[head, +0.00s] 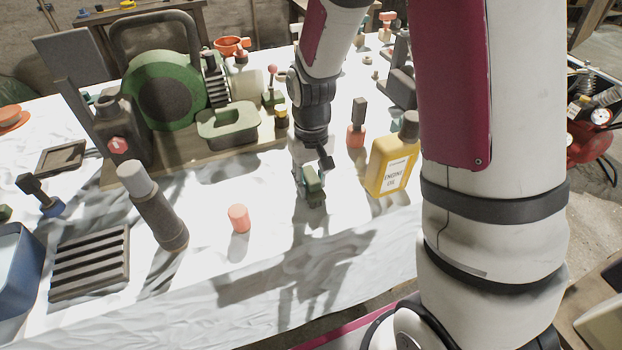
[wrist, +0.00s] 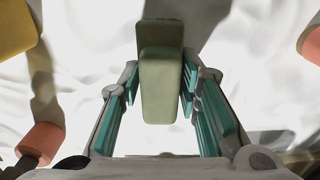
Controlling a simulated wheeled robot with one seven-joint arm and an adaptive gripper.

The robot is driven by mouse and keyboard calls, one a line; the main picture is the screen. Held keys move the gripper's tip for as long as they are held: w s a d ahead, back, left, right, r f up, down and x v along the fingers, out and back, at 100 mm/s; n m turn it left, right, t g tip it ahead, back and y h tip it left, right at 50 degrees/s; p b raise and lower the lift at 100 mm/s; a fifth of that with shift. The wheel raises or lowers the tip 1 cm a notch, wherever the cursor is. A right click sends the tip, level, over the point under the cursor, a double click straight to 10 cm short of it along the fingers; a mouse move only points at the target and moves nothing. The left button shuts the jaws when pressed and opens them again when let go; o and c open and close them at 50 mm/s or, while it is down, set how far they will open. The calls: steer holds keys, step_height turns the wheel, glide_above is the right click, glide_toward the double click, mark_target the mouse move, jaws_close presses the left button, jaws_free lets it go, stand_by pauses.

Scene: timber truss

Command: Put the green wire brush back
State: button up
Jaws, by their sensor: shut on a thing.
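The green wire brush (head: 313,180) is between the fingers of my gripper (head: 311,172), over the white-covered table near the middle. In the wrist view the brush (wrist: 161,85) is a pale green rounded block, lengthwise between the teal finger pads. My gripper (wrist: 160,92) is shut on its sides. The brush's bristles are hidden. A shadow lies on the sheet around it; I cannot tell whether it touches the table.
A yellow engine oil bottle (head: 391,165) and a red-based tool (head: 356,130) stand to the right. An orange cylinder (head: 239,218) and a grey cylinder with a white cap (head: 158,212) stand left. A green machine (head: 163,88) is behind. The front sheet is fairly clear.

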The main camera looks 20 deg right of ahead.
mark_target(311, 175)
steer(key=o, duration=1.2)
steer(key=shift+f, duration=0.15)
step_height(311, 175, up, 12)
steer(key=s+r+t, duration=0.2)
steer(key=s+r, duration=0.4)
steer(key=s, duration=0.3)
steer(key=s+r+t, duration=0.3)
steer(key=s+r, duration=0.3)
steer(key=s, duration=0.3)
steer(key=shift+s+d+r, duration=0.15)
steer(key=shift+s+r, duration=0.15)
steer(key=shift+s, duration=0.1)
